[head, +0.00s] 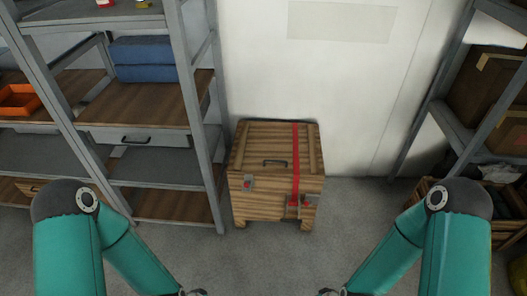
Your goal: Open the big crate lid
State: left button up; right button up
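The big wooden crate (256,205) stands on the floor against the wall, in the middle of the head view.
A grey metal shelf (188,110) with blue folded items (142,60) and an orange tray (18,98) stands close on the crate's left. Another rack (430,110) with boxes is at the right. Floor (350,210) right of the crate is clear.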

aim_at(260, 148)
jog(key=u, duration=0.25)
jog(key=i, duration=1.4)
jog(key=z, duration=0.4)
